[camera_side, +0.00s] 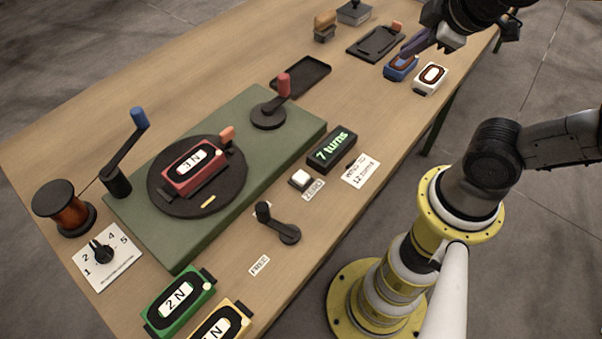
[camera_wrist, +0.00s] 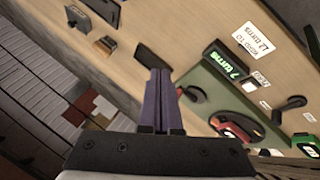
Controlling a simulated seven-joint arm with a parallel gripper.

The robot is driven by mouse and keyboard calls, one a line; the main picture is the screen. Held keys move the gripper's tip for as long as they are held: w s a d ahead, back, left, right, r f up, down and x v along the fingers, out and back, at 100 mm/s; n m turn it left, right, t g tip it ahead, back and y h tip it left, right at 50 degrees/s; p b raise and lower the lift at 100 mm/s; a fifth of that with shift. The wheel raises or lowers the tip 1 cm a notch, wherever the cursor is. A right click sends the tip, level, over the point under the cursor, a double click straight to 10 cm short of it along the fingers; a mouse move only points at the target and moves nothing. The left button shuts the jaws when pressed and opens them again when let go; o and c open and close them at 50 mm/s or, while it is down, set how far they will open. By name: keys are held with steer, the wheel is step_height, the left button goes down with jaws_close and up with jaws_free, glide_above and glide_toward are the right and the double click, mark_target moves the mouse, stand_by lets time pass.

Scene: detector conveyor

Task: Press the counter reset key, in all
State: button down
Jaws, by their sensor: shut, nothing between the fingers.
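The counter (camera_side: 331,149) is a black box with a green lit display reading "7 turns"; it also shows in the wrist view (camera_wrist: 226,60). The white key (camera_side: 300,179), on a dark base beside the counter, has a "ZERO" label (camera_side: 314,189) in front of it. The key also shows in the wrist view (camera_wrist: 249,86). My gripper (camera_side: 406,52) is shut and empty, at the far right end of the bench, well away from the key. Its fingers (camera_wrist: 160,72) point over the bench in the wrist view. Nothing hides the key.
A blue block (camera_side: 401,68) and a white block (camera_side: 430,79) stand by my gripper. A crank with a red knob (camera_side: 284,85), a turntable with a red "3 N" block (camera_side: 194,168) and a black lever (camera_side: 277,224) surround the key. A card (camera_side: 360,171) reads "12 turns".

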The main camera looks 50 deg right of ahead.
steer(key=w+a+f+n+t, duration=0.1)
steer(key=w+a+n+t, duration=0.15)
steer(key=w+n, duration=0.45)
steer(key=n+y, duration=0.4)
steer(key=n, duration=1.2)
glide_above(305, 179)
step_height(305, 179, down, 8)
steer(key=shift+s, duration=0.1)
steer(key=shift+f, duration=4.4)
steer(key=shift+f, duration=0.45)
